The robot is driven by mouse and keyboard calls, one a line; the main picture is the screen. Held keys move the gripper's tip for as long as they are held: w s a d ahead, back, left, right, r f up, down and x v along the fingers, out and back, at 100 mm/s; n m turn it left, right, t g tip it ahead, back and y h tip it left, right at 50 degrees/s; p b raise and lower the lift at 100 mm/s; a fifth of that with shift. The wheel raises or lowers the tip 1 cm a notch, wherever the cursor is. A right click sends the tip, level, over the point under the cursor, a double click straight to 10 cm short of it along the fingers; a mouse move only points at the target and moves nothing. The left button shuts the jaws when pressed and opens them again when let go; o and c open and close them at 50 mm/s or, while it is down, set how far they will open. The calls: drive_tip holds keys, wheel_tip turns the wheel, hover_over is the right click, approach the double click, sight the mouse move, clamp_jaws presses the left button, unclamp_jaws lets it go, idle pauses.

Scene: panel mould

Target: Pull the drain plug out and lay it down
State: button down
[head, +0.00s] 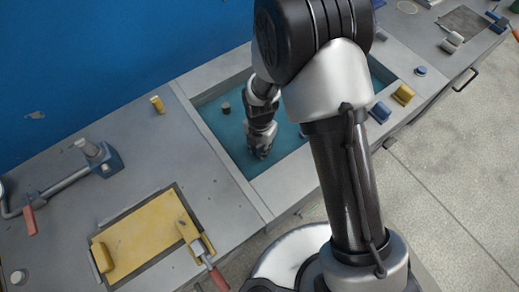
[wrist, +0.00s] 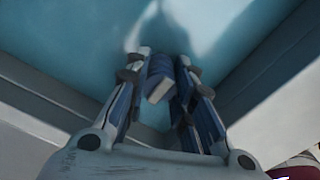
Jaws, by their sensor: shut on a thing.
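My gripper (head: 261,152) reaches down inside the blue-floored basin (head: 268,207), close to its near wall. In the wrist view my gripper (wrist: 170,82) is shut on a small blue piece with a pale grey end (wrist: 158,78), which appears to be the drain plug. In the head view my fingers hide it. I cannot tell if it still sits in its hole or is clear of the floor. A dark short cylinder (head: 225,108) stands apart on the basin floor, behind and left of my gripper.
Blue and yellow blocks (head: 403,94) sit on the basin's right rim. A small yellow piece (head: 157,104) is on the left rim. A yellow panel (head: 138,237) and a red-handled clamp (head: 213,270) are at front left. The grey top (head: 190,150) left of the basin has free room.

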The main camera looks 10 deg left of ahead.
sight(260, 146)
drive_tip(key=shift+r, duration=0.15)
drive_tip(key=shift+r+p, duration=1.6)
drive_tip(key=shift+r, duration=0.6)
drive_tip(key=shift+r+p, duration=1.35)
drive_tip(key=shift+r, duration=0.65)
